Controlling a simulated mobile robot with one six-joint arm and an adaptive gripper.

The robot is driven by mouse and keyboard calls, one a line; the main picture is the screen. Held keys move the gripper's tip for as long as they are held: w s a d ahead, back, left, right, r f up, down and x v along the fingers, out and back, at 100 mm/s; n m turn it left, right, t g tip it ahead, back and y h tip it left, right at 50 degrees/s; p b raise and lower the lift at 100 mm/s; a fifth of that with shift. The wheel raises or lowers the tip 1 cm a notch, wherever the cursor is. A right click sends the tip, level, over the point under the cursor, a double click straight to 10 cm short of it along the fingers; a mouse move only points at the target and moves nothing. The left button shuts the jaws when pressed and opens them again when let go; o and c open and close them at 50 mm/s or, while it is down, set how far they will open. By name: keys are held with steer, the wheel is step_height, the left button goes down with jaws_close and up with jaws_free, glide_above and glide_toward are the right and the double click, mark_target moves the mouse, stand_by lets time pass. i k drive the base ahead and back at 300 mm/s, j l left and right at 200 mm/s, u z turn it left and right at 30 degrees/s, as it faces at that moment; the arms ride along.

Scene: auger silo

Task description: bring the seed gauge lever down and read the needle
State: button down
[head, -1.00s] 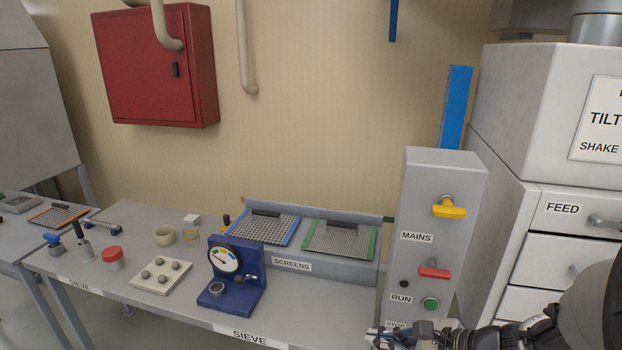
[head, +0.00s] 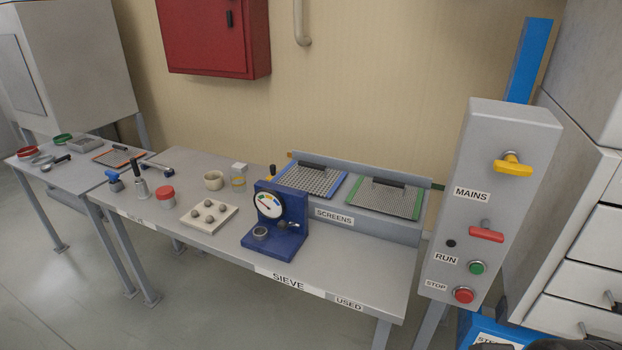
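The seed gauge (head: 287,243) is a blue stand on the sieve table, with a round white dial (head: 269,204) facing front. The dial has coloured sectors; its needle is too small to read. A grey ring-shaped cup (head: 260,233) sits on its base. A short grey piece with a dark knob (head: 293,226) sticks out at its right side. A dark-tipped upright knob (head: 272,171) shows just behind its top; I cannot tell which of these is the lever. My gripper is not in view.
A grey control box (head: 505,140) with a yellow handle and red lever stands to the right. The table's front is clear.

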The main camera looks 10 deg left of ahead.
mark_target(282, 224)
steer(key=i+j, duration=0.3)
steer(key=i, duration=0.15)
steer(key=i+j+u, duration=0.1)
steer(key=i+j, duration=0.45)
steer(key=i, duration=0.3)
